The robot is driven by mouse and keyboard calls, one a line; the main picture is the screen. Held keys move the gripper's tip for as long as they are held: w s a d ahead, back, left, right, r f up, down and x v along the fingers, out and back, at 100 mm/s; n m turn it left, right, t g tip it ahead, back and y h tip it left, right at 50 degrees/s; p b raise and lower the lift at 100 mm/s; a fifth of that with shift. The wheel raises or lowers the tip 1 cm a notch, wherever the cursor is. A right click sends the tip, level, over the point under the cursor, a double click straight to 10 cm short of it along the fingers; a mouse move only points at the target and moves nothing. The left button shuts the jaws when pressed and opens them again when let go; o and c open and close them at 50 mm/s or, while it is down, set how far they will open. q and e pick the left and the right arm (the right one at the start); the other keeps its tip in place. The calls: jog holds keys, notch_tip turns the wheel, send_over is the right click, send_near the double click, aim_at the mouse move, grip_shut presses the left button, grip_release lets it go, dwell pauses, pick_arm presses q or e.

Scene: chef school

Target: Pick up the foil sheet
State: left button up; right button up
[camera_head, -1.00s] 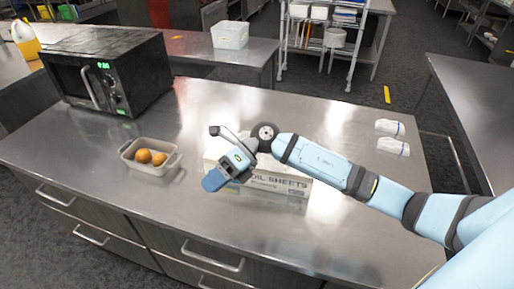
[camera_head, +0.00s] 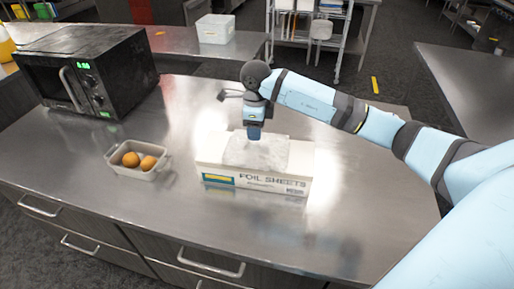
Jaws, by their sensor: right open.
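A white box labelled "FOIL SHEETS" (camera_head: 303,172) stands on the steel counter near its front middle. A grey foil sheet (camera_head: 246,155) lies on top of the box, over its middle. My right gripper (camera_head: 254,133) points down just above the far part of the sheet. It is open; I cannot tell whether its fingertips touch the foil. The arm comes in from the right. My left gripper is not in view.
A black microwave (camera_head: 121,66) stands at the back left. The steel counter (camera_head: 350,190) is clear to the right of the box.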

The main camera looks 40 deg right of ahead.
aim_at(257, 144)
jog(key=shift+w+d+f+p, duration=0.1)
jog(key=shift+f+p, duration=0.3)
jog(key=shift+f, duration=1.1)
jog(key=shift+d+f+p, duration=0.1)
jog(key=shift+f+p, duration=0.25)
jog(key=shift+f, duration=1.1)
grip_shut()
